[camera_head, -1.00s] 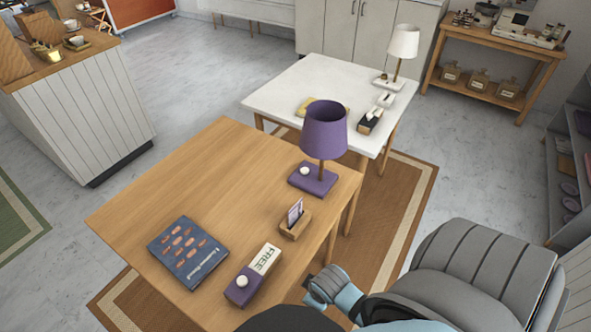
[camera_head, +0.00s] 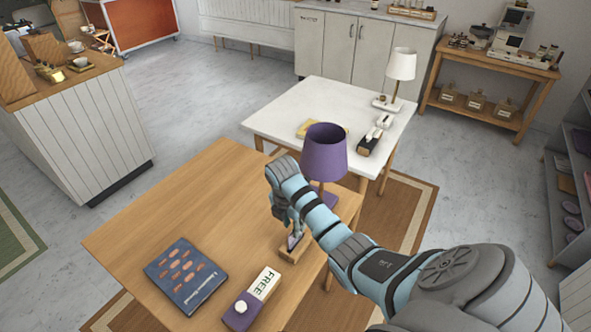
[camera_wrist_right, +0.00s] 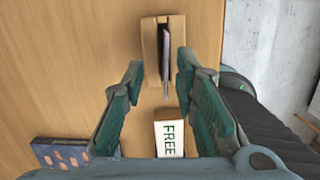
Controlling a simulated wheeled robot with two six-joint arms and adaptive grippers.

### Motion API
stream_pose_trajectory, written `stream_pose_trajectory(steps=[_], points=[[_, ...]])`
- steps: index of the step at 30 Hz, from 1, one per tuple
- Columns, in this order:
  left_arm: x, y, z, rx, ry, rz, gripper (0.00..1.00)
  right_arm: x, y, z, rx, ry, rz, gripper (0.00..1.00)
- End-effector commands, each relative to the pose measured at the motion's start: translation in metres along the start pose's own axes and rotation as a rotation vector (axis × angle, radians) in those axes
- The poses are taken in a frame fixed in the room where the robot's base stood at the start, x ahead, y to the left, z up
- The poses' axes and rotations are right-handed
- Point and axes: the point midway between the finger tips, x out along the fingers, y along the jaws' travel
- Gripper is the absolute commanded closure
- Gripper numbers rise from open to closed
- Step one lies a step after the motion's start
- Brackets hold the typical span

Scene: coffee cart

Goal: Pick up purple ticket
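The purple ticket (camera_head: 293,242) stands upright in a small wooden holder (camera_head: 290,255) near the right edge of the wooden table. In the right wrist view the ticket (camera_wrist_right: 166,62) shows nearly edge-on in the slot of the holder (camera_wrist_right: 149,40). My right gripper (camera_head: 297,231) points down at the ticket from above and partly hides it. In the right wrist view my right gripper (camera_wrist_right: 160,72) is open, its fingers on either side of the ticket's line, with gaps visible. Whether the fingertips reach the ticket's height is unclear. My left gripper is out of view.
A purple lamp (camera_head: 324,150) stands just behind my right gripper. A purple-based block marked FREE (camera_head: 265,284) lies in front of the holder, and a blue book (camera_head: 186,275) lies to the left. The wooden table's (camera_head: 185,195) middle is clear.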

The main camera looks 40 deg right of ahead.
Motion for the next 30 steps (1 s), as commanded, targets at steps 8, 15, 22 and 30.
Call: stream_pose_trajectory(steps=[8, 15, 22, 30], points=[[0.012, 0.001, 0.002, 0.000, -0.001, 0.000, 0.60, 0.048, -0.007, 0.001, 0.001, 0.001, -0.001, 0.73], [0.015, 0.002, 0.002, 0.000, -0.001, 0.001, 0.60, 0.059, -0.007, 0.002, 0.001, -0.001, 0.001, 0.73], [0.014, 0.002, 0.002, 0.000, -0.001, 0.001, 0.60, 0.059, -0.007, 0.002, 0.001, -0.001, 0.001, 0.99], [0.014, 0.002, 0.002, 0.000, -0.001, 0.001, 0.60, 0.059, -0.007, 0.002, 0.001, -0.001, 0.001, 1.00]])
